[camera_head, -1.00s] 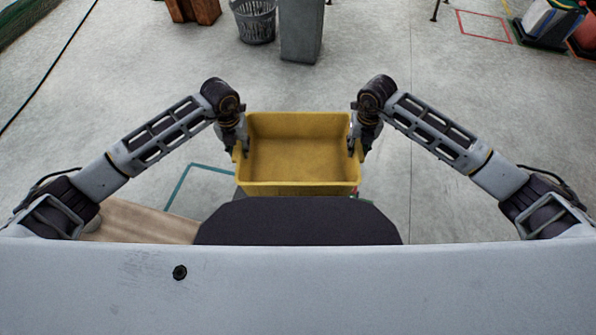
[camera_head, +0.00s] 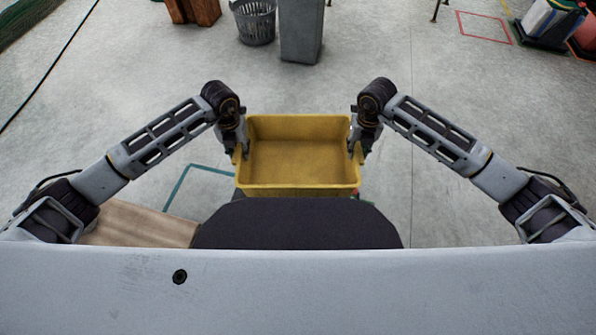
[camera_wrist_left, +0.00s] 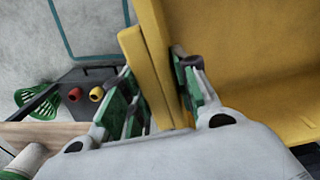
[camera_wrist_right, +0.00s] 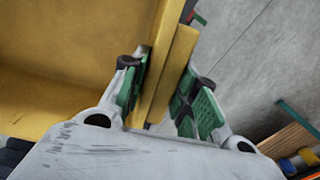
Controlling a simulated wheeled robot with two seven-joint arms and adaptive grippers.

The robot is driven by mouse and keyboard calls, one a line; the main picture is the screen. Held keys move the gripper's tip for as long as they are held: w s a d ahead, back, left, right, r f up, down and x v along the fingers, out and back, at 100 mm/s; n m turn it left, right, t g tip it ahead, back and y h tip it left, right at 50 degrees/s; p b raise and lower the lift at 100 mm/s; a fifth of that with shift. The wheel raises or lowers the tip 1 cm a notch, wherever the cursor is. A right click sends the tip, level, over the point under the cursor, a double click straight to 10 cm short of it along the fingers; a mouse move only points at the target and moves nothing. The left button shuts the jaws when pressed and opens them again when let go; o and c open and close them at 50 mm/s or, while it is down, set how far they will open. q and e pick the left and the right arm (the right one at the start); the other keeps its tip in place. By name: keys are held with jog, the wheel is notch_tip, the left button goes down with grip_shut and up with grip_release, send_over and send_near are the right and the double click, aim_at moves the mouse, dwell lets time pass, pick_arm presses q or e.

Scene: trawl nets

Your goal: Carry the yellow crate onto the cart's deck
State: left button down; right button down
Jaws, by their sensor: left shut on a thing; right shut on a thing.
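The yellow crate (camera_head: 297,162) hangs in front of my body between my two grippers. It looks empty and about level. My left gripper (camera_head: 241,150) is shut on its left wall; the left wrist view shows the fingers (camera_wrist_left: 155,85) on both sides of the yellow rim. My right gripper (camera_head: 353,149) is shut on its right wall, and the right wrist view shows those fingers (camera_wrist_right: 165,75) astride the rim too. What lies under the crate is hidden. I cannot make out the cart's deck for certain.
A wooden surface (camera_head: 140,224) lies at lower left, beside my body. Ahead on the floor stand a grey wire basket (camera_head: 254,22) and a tall grey bin (camera_head: 301,30). A teal floor line (camera_head: 180,183) runs left of the crate. The floor around is mostly clear.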

pick_arm(q)
jog(key=shift+a+f+b, duration=0.15)
jog(key=shift+f+b, duration=0.45)
pick_arm(e)
jog(key=shift+d+f, duration=0.15)
jog(key=shift+f, duration=0.45)
pick_arm(q)
jog(key=c, duration=1.4)
grip_release()
pick_arm(e)
jog(key=c, duration=1.4)
grip_release()
pick_arm(q)
jog(key=o, duration=0.3)
pick_arm(e)
jog(key=o, duration=0.3)
pick_arm(q)
jog(key=shift+r, duration=0.1)
jog(key=shift+r, duration=5.9)
pick_arm(e)
notch_tip(320, 180, up, 12)
pick_arm(q)
jog(key=shift+s+f, duration=0.1)
pick_arm(e)
jog(key=shift+s, duration=0.15)
